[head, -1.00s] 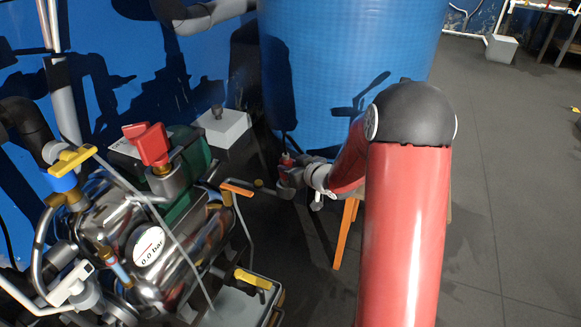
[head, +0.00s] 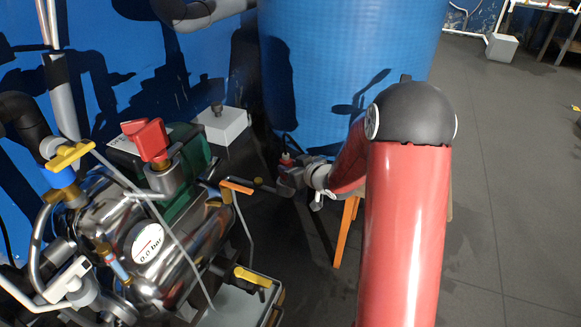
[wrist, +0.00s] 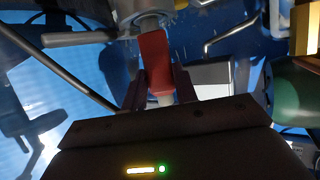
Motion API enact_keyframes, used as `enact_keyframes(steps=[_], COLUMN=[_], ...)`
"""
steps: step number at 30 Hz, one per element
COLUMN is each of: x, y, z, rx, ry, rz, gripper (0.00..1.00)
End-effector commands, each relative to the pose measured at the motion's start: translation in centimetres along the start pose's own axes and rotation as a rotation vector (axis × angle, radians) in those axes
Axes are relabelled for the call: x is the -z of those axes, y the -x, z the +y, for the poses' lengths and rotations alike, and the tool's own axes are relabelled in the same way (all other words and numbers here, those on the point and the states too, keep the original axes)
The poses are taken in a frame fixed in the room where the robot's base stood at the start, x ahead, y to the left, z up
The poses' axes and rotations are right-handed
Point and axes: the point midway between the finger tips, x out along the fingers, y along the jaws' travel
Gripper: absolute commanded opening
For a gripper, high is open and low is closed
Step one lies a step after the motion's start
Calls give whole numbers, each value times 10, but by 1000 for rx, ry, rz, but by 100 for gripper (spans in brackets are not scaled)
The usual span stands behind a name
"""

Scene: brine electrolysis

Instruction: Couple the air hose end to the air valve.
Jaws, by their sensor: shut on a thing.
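My gripper (head: 287,177) is beyond the steel vessel, just right of the orange-handled valve (head: 237,187). In the wrist view its two dark fingers (wrist: 155,90) are shut on a red tapered piece (wrist: 155,66), which looks like the air hose end; a little red also shows at the gripper in the head view (head: 287,158). A round grey metal fitting (wrist: 150,22) with a long grey lever (wrist: 80,38) lies just past the red piece. I cannot tell whether they touch or are coupled. Which fitting is the air valve is unclear.
The steel vessel (head: 185,240) with a 0.0 bar gauge (head: 148,243) and a red-knobbed valve (head: 150,143) crowds the left. A large blue tank (head: 350,60) stands behind my gripper. A white block (head: 222,127) is beside it.

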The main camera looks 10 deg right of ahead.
Motion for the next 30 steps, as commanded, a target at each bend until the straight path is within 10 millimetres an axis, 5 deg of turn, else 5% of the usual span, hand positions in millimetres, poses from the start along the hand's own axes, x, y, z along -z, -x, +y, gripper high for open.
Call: enact_keyframes(steps=[13,14,19,30], x=[-2,-2,-2,-1], y=[0,0,0,7], z=[0,0,0,1], rx=[0,0,0,-2], ry=[-1,-1,-1,-2], rz=[-4,-4,-3,-3], gripper=[4,30,52,54])
